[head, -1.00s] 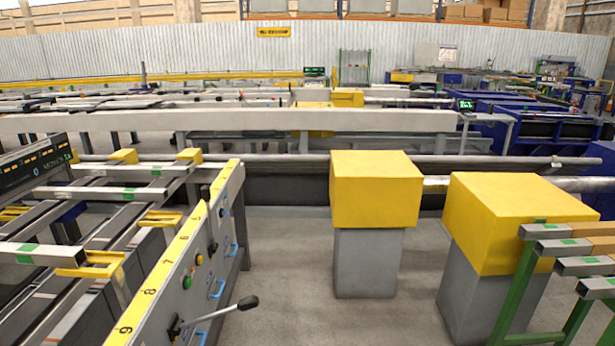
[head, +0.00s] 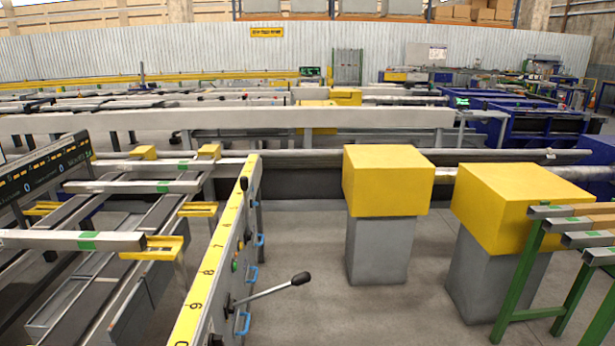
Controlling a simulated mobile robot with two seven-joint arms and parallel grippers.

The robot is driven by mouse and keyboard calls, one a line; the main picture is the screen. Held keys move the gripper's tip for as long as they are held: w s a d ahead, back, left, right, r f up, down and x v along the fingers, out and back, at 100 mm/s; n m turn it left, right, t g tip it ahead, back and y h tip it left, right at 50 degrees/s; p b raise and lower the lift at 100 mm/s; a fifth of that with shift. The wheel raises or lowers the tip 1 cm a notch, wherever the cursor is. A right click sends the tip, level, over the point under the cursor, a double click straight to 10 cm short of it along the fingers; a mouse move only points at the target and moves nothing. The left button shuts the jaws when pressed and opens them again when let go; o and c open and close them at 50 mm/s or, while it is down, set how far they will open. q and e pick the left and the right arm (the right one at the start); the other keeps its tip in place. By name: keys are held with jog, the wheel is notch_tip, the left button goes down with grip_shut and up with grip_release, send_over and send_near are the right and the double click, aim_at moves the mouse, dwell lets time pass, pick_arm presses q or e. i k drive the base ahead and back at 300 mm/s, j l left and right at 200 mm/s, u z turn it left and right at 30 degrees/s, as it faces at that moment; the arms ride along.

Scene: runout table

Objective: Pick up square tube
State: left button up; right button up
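Grey square tubes with green marks lie across the runout table at the left. The nearest square tube (head: 45,240) ends beside a yellow support. A second square tube (head: 115,187) lies behind it, and a third (head: 220,162) farther back. Neither of my grippers is in view. I cannot tell which tube the task means.
The runout table's yellow number scale (head: 212,265) runs along its side, with a black-knobbed lever (head: 275,291) sticking out into the aisle. Two yellow-topped grey pedestals (head: 380,245) (head: 490,275) stand at the right. Grey floor (head: 320,240) is open between table and pedestals.

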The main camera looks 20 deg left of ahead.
aim_at(129, 241)
jog(key=k+j, duration=0.45)
jog(key=j, duration=0.15)
jog(key=k+j, duration=0.45)
jog(key=j, duration=0.2)
